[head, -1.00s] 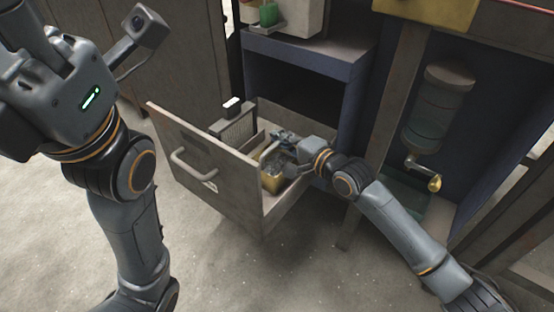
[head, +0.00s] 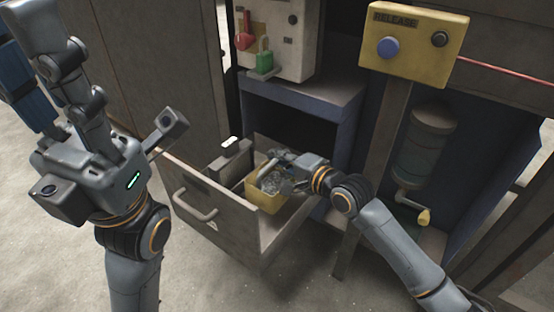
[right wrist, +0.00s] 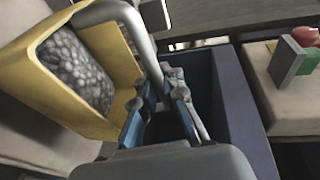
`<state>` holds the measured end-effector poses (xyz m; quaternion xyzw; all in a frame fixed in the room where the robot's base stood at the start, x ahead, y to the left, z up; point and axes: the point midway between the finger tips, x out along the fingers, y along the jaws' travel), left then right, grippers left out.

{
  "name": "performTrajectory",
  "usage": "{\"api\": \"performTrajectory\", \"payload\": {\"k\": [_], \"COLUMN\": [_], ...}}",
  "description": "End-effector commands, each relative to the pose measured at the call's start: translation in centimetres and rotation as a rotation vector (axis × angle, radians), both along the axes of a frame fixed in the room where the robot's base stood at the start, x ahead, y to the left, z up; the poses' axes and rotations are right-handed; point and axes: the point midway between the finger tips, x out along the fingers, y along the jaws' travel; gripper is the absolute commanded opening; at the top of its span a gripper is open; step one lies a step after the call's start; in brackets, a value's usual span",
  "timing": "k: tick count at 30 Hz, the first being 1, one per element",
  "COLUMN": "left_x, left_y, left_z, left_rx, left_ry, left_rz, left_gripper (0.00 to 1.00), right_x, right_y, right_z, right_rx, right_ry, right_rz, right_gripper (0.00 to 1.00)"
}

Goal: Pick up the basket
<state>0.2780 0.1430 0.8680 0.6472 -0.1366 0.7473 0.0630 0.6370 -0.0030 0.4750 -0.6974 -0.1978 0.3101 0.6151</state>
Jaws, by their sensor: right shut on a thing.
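The basket (head: 263,200) is a yellow open box filled with grey pebbles, with a grey handle. In the head view it is within the outline of the open drawer (head: 222,213), near the drawer's right side. I cannot tell whether it touches the drawer floor. My right gripper (head: 277,163) is shut on the basket's handle. In the right wrist view the basket (right wrist: 48,93) looks tilted at the left, its handle running to my fingers (right wrist: 165,85). My left gripper (head: 45,60) is raised at the upper left, away from the basket, its fingertips partly cut off.
The drawer has a handle (head: 195,207) on its front and sits below a dark opening in a blue cabinet (head: 305,97). A yellow RELEASE panel (head: 415,43) with a blue button stands at the right, above a clear cylinder (head: 425,145) with a crank. A box with red and green switches (head: 278,40) is above.

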Motion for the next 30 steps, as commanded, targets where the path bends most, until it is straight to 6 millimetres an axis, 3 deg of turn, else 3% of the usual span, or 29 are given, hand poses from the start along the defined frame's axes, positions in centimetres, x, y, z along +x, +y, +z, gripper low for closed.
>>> {"api": "performTrajectory", "payload": {"k": [1,6,22,30], "left_x": [0.3,0.8,1.4,2.2], "left_y": [0.0,0.1,0.2,0.4], "left_z": [0.2,-0.3,-0.9,-1.5], "left_rx": [0.0,-0.003,-0.006,-0.012], "left_ry": [0.014,0.042,0.085,0.18], "left_rz": [-0.001,-0.002,-0.005,-0.01], "left_gripper": [0.36,0.36,0.36,0.36], "right_x": [0.0,0.0,0.0,0.0], "right_y": [0.1,0.1,0.0,0.0], "right_z": [1.0,2.2,4.2,7.8], "right_rx": [0.003,0.003,0.002,0.002], "right_ry": [-0.003,-0.001,-0.002,-0.002], "right_rz": [0.001,0.001,0.0,0.0], "right_gripper": [0.0,0.0,0.0,0.0]}}
